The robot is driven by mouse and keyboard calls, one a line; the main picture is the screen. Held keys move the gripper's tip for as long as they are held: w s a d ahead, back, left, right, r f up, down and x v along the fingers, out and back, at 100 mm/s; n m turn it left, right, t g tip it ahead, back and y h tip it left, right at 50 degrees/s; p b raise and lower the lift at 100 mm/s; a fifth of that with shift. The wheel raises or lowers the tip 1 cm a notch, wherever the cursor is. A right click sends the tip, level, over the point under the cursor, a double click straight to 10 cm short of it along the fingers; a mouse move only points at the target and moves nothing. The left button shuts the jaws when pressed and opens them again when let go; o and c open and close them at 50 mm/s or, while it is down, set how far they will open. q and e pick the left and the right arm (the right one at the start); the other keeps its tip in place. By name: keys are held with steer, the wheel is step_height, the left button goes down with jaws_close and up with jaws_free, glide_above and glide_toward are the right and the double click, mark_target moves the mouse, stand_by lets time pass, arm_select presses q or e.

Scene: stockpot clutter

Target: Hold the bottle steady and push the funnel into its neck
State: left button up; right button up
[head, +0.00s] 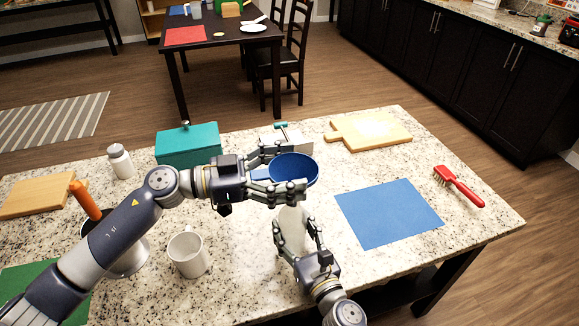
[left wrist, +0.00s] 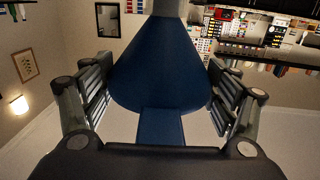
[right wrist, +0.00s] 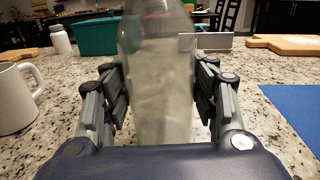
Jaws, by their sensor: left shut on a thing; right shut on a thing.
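A blue funnel (head: 293,160) shows in the head view, mouth up, above the bottle. My left gripper (head: 291,170) is shut on it from the left. In the left wrist view the picture is upside down, and the funnel's cone (left wrist: 160,65) and flat tab (left wrist: 161,127) lie between the fingers. A whitish, see-through bottle (head: 292,222) stands upright on the counter below the funnel. My right gripper (head: 296,228) is shut on its body, also seen in the right wrist view (right wrist: 160,90). The funnel and left fingers hide the bottle's neck, so I cannot tell whether the spout is inside.
On the granite counter (head: 250,275) a white mug (head: 188,255) and a metal pot (head: 128,258) stand left. A teal box (head: 188,148) and white jar (head: 120,162) are behind. A blue mat (head: 388,213), cutting board (head: 368,132) and red brush (head: 460,188) lie right.

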arm_select(q)
steer(key=o, duration=1)
steer(key=shift+c, duration=0.2)
steer(key=v, duration=1.2)
arm_select(e)
steer(key=o, duration=1.2)
steer(key=shift+c, duration=0.2)
